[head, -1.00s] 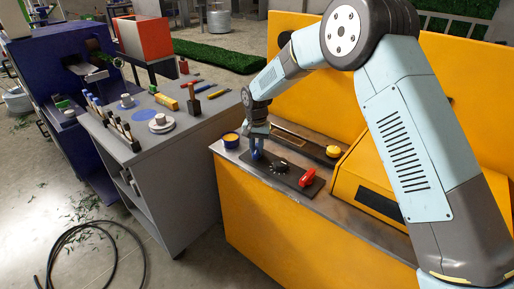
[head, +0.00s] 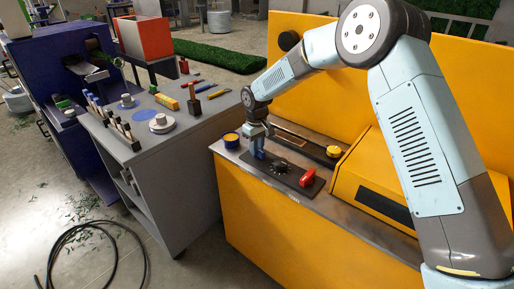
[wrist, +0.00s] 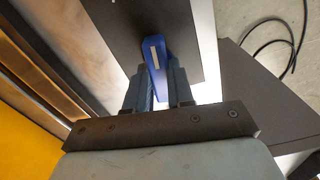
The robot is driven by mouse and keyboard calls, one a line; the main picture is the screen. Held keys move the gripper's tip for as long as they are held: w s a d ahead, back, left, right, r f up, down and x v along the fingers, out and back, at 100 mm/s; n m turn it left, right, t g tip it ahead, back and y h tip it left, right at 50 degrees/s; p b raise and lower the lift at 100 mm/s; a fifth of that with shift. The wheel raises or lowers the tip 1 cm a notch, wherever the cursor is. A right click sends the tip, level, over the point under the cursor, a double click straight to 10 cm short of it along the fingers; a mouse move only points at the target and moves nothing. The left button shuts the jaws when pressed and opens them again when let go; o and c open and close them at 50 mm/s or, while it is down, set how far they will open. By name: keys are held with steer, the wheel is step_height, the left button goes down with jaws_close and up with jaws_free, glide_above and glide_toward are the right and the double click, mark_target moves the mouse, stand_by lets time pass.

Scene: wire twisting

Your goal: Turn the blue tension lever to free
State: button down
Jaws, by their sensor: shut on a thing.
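The blue tension lever (head: 258,149) stands at the left end of a dark control plate (head: 284,171) on the yellow machine. In the wrist view the blue lever (wrist: 155,60) shows a pale stripe on its top and runs down between my fingers. My gripper (head: 257,141) is shut on the lever; in the wrist view my gripper's (wrist: 161,88) two fingers lie on either side of it. The lever's lower part is hidden by the fingers. I cannot read any marking for its position.
A black knob (head: 281,165) and a red lever (head: 307,178) sit on the same plate to the right. A yellow knob (head: 333,151) lies behind. A grey workbench (head: 200,130) with tools stands left.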

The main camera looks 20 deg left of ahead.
steer(key=shift+n, duration=0.9)
steer(key=shift+w, duration=0.1)
steer(key=c, duration=1)
jaws_free()
step_height(320, 180, up, 14)
steer(key=shift+f, duration=0.15)
